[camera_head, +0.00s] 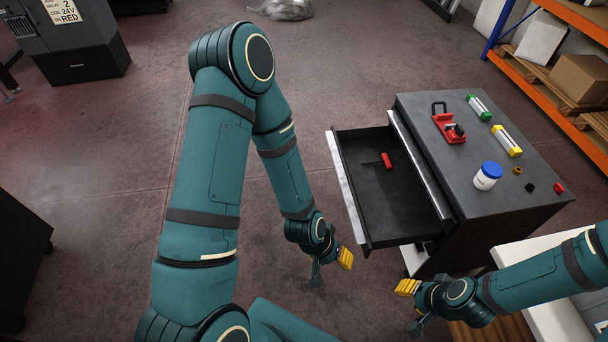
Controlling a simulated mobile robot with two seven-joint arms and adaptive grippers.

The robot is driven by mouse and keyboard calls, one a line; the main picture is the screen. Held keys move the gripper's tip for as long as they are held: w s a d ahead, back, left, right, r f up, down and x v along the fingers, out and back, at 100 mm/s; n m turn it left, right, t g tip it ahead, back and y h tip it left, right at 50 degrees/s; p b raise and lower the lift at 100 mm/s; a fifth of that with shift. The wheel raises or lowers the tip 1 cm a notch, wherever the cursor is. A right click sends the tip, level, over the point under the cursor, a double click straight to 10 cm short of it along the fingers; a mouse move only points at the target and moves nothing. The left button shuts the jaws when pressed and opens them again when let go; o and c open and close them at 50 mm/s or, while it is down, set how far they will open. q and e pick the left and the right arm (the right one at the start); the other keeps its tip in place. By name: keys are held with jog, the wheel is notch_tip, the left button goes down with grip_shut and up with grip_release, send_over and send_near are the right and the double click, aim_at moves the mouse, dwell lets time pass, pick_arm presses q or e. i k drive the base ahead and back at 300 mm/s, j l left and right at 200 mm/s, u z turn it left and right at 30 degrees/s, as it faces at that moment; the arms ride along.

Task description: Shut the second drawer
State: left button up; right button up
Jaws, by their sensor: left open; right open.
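A dark drawer cabinet (508,200) stands at the right. One drawer (370,215) is pulled far out to the left, with a light front panel (346,192). A red-handled tool (386,160) lies inside it. I cannot tell from here which drawer in the stack this is. My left gripper (332,269) is open and empty, low and just left of the drawer's near front corner, apart from it. My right gripper (408,304) is open and empty in front of the cabinet, nearer to me than the drawer. The lower cabinet face is mostly hidden.
On the cabinet top are a red clamp (449,128), a white jar with blue lid (487,176), a green-ended part (479,107), a yellow-ended part (507,141) and small pieces. A shelf (560,105) stands far right. A white table (550,318) is near right. Floor left of the drawer is clear.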

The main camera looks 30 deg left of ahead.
aim_at(386, 208)
jog(key=u, duration=0.55)
jog(key=i+l, duration=0.25)
jog(key=i+l+u, duration=0.1)
jog(key=l, duration=0.3)
jog(key=i+l, duration=0.35)
